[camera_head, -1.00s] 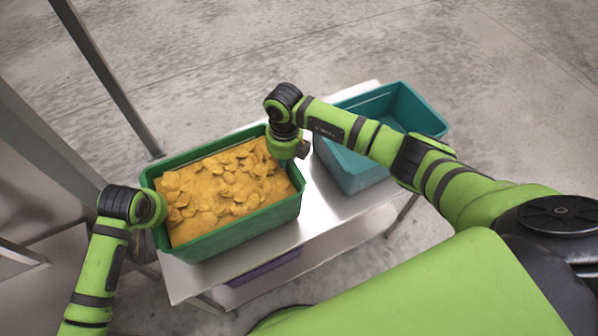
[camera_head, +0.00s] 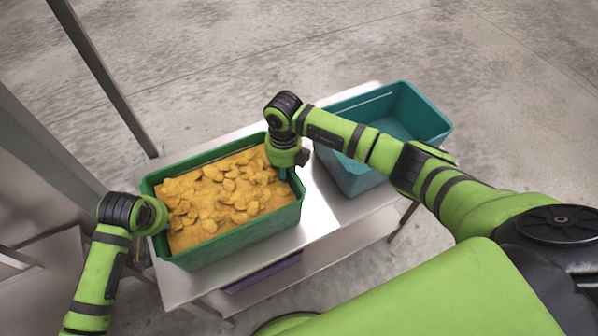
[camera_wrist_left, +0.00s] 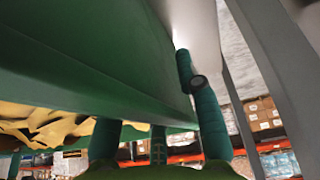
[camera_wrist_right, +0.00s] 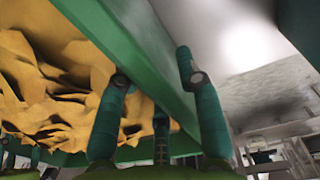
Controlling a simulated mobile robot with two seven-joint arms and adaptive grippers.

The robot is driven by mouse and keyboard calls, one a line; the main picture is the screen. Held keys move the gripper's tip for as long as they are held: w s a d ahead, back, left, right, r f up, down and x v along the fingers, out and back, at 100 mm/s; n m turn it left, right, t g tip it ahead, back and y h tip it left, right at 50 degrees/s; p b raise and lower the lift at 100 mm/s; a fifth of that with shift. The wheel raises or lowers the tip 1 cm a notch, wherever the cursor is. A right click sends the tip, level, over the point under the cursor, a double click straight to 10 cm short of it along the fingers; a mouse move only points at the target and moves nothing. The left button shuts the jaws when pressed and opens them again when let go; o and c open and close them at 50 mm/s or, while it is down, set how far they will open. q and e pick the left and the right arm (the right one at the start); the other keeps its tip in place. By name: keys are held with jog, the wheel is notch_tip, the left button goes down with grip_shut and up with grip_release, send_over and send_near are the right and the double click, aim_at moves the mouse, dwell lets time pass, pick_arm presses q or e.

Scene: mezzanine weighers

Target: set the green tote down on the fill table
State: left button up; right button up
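The green tote (camera_head: 238,243) is full of yellow-orange pieces (camera_head: 225,198). It is level over the left part of the metal fill table (camera_head: 320,208); whether its bottom touches the top is hard to tell. My left gripper (camera_head: 152,215) is at its left end wall, its fingers mostly hidden in the head view. In the left wrist view the fingers (camera_wrist_left: 160,80) straddle that wall. My right gripper (camera_head: 289,172) is at the right end wall. In the right wrist view one finger is inside and one outside the wall (camera_wrist_right: 150,65). Both grippers appear shut on it.
A teal tote (camera_head: 350,178), seemingly empty, stands on the right part of the table, close beyond my right forearm. A purple bin (camera_head: 262,273) is on the lower shelf. Grey metal posts (camera_head: 105,80) rise at the left. A narrow bare strip lies between the totes.

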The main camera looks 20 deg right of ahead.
pick_arm(q)
jog(key=v, duration=1.1)
jog(key=shift+s+r, duration=0.1)
jog(key=shift+r, duration=0.25)
pick_arm(e)
jog(key=shift+d, duration=0.1)
pick_arm(q)
jog(key=shift+r, duration=0.15)
pick_arm(e)
jog(key=shift+r, duration=0.15)
jog(key=r, duration=1.1)
jog(key=shift+d+r, duration=0.25)
jog(key=shift+r, duration=0.1)
pick_arm(q)
jog(key=shift+s, duration=0.15)
pick_arm(e)
jog(key=shift+f, duration=0.1)
